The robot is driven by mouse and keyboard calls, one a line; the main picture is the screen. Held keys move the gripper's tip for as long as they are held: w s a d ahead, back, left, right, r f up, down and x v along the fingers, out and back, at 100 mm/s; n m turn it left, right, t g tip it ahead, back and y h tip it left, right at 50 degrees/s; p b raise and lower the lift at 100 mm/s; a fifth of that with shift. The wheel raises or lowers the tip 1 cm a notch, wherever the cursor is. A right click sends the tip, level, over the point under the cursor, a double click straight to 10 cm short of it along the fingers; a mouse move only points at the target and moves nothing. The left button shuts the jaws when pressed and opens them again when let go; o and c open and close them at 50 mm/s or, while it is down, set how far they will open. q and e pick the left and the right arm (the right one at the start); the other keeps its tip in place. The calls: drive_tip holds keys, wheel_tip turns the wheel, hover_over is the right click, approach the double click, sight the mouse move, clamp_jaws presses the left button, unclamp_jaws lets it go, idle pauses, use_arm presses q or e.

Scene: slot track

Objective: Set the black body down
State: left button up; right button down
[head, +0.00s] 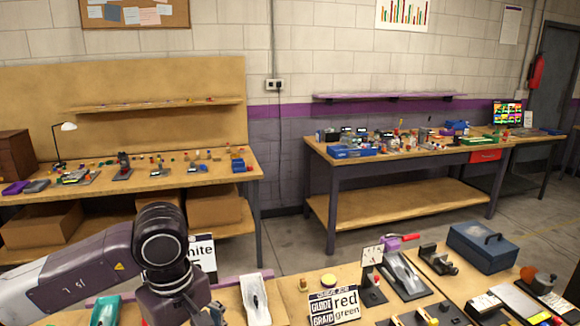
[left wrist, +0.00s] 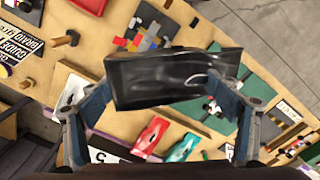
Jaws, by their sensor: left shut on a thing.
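A glossy black body (left wrist: 180,75) spans the middle of the left wrist view, held between the blue-grey fingers of my left gripper (left wrist: 162,92). My left gripper is shut on it. It appears to be held above the bench; the gap below it is hard to judge. In the head view my left arm (head: 165,250) comes in from the left, and the gripper and black body are hidden or below the frame. My right gripper is not in view.
The workbench (left wrist: 120,75) carries a white body (left wrist: 72,92), a red body (left wrist: 150,133) and a teal body (left wrist: 183,148). A green mat (left wrist: 215,120) lies partly behind the black body. In the head view a blue toolbox (head: 484,245) stands at the right. Printed cards (head: 334,305) lie near the front.

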use_arm(q)
drive_tip(key=s+m, duration=0.2)
drive_tip(key=m, duration=0.1)
drive_tip(key=s+a+f+m, duration=0.1)
drive_tip(key=s+m, duration=0.1)
drive_tip(key=m, duration=0.1)
drive_tip(key=s+f+m, duration=0.1)
drive_tip(key=s+m, duration=0.1)
drive_tip(key=s, duration=0.1)
drive_tip(key=shift+a+f+m, duration=0.2)
drive_tip(key=shift+m, duration=0.2)
drive_tip(key=shift+s+f+m, duration=0.15)
drive_tip(key=shift+s+m, duration=0.45)
drive_tip(key=shift+m, duration=0.1)
drive_tip(key=shift+a, duration=0.1)
drive_tip(key=shift+f, duration=0.1)
